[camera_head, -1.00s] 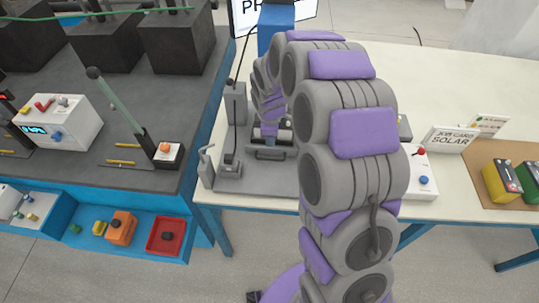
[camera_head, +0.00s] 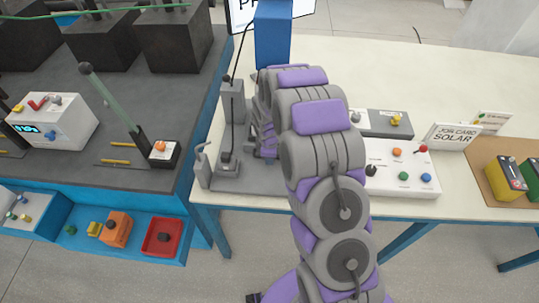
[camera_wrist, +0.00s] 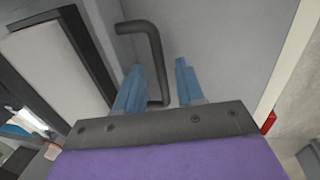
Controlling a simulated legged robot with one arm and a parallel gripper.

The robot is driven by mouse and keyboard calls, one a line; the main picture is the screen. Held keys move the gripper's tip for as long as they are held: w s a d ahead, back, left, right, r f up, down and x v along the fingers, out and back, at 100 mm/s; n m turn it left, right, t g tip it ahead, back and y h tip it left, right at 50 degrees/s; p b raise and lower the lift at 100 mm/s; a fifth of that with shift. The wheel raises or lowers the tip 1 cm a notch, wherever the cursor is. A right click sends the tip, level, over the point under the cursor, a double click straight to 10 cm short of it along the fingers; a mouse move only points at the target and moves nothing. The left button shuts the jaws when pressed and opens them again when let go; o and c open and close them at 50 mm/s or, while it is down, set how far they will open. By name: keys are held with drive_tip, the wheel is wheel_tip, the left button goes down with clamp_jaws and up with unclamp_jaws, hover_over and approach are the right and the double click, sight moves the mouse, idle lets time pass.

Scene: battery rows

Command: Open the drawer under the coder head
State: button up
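A tall blue block (camera_head: 273,35), likely the coder head, stands at the back of the pale table; my arm covers what is below it. In the wrist view a dark bent bar handle (camera_wrist: 152,45) shows against a grey surface (camera_wrist: 220,40). The two blue fingers of my gripper (camera_wrist: 160,88) are apart, and the near end of the handle lies between them. I see a gap beside the right finger; contact with the left one is unclear. The drawer's edges cannot be made out.
A grey post stand (camera_head: 232,120) and a small lever (camera_head: 204,165) stand left of my arm. A white button box (camera_head: 410,180), a grey box (camera_head: 385,122) and a job card (camera_head: 452,137) are to the right. A blue-edged bench is at the left.

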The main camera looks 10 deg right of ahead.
clamp_jaws()
idle(0.4)
idle(0.4)
